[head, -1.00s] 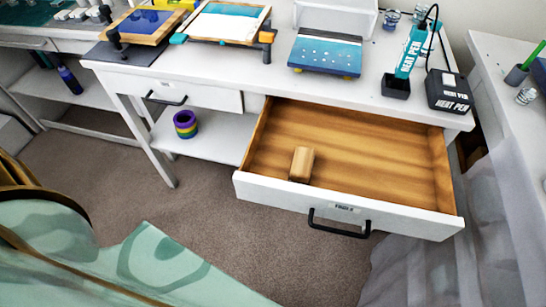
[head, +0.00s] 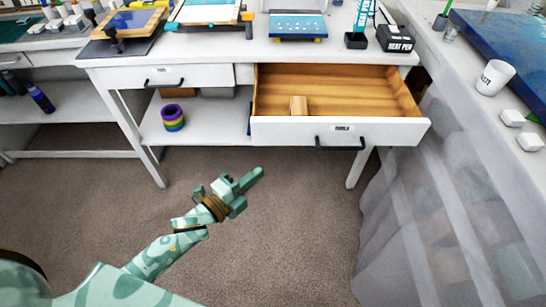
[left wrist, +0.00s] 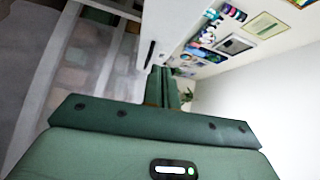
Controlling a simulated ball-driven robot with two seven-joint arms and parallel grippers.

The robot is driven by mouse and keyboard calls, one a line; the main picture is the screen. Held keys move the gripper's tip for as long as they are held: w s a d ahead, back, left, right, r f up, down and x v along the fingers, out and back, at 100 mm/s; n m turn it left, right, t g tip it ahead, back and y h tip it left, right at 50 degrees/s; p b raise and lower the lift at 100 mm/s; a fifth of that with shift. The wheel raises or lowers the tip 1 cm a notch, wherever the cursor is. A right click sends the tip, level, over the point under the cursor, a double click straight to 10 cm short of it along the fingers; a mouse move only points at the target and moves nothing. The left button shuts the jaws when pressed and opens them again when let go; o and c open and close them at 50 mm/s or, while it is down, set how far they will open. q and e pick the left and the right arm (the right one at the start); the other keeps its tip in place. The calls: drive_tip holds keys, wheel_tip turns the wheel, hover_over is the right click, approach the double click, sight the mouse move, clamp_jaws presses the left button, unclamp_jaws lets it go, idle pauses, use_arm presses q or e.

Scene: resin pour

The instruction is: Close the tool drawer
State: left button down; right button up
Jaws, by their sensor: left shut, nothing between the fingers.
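The tool drawer (head: 300,131) is pulled out from the white workbench, with a white front, a black handle (head: 340,146) and a bare wooden inside. A small wooden block (head: 298,105) stands in it towards the front left. My left gripper (head: 256,175) is in front of the drawer, lower and to the left of the handle, and apart from it. Its fingers (left wrist: 168,88) are shut with nothing between them; they also show in the left wrist view. My right gripper is not in view.
A second drawer (head: 165,77) at the left is shut. Rainbow rolls (head: 173,118) stand on the shelf below it. A heat pen box (head: 395,39) is on the bench top. A side table with a white mug (head: 494,77) stands at the right. The carpet in front is clear.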

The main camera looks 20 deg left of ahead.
use_arm(q)
drive_tip(key=m, duration=0.1)
drive_tip(key=b, duration=0.2)
approach(292, 134)
drive_tip(key=w+d, duration=0.1)
drive_tip(key=d, duration=0.3)
drive_tip(key=w, duration=0.1)
drive_tip(key=w+a+b, duration=0.1)
drive_tip(key=w, duration=0.1)
drive_tip(key=shift+w+a+f, duration=0.1)
drive_tip(key=shift+w+f, duration=0.15)
drive_tip(key=shift+w, duration=0.1)
drive_tip(key=shift+w+a+r, duration=0.1)
drive_tip(key=shift+w, duration=0.2)
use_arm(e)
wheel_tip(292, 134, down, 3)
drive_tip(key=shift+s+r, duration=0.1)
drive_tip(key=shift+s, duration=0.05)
use_arm(q)
drive_tip(key=shift+w, duration=0.1)
